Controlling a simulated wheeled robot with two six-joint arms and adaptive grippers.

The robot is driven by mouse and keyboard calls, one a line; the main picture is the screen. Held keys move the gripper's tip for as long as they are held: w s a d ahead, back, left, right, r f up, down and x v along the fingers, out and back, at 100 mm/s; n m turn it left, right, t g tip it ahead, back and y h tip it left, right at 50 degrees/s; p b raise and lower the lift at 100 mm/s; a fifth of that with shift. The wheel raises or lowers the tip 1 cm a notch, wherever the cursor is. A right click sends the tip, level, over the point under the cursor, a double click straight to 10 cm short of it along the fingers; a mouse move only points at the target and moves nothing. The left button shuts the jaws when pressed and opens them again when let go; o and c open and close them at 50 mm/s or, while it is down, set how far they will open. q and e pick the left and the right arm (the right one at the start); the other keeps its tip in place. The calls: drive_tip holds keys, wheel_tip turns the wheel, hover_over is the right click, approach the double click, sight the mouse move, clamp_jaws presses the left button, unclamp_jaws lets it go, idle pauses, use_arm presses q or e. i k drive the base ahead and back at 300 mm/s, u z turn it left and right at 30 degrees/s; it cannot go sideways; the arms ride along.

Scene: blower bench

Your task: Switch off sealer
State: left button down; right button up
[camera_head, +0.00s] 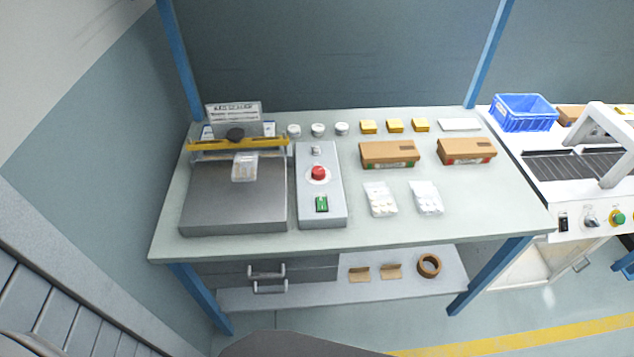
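The sealer (235,205) stands at the left of the bench, a grey flat body with a yellow bar (237,145) across its back. A small clear packet (244,167) lies on it just below the bar. To its right is a grey control box (333,206). The box carries a small switch (316,151) at the back, a red round button (318,173) in the middle and a green rocker switch (321,204) at the front. The exact switch positions are too small to tell. Neither of my grippers shows in this view.
The bench top (480,212) also holds brown boxes (389,154), clear bags of white pieces (381,199), yellow blocks (395,126) and white jars (318,130). A shelf below holds a tape roll (429,265). A blue crate (523,112) and a conveyor machine (570,165) stand at right.

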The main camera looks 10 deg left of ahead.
sight(321, 200)
drive_tip(key=z, duration=0.05)
drive_tip(key=k, duration=0.5)
drive_tip(key=z, duration=1.9)
drive_tip(key=i, duration=1.15)
drive_tip(key=u, duration=1.9)
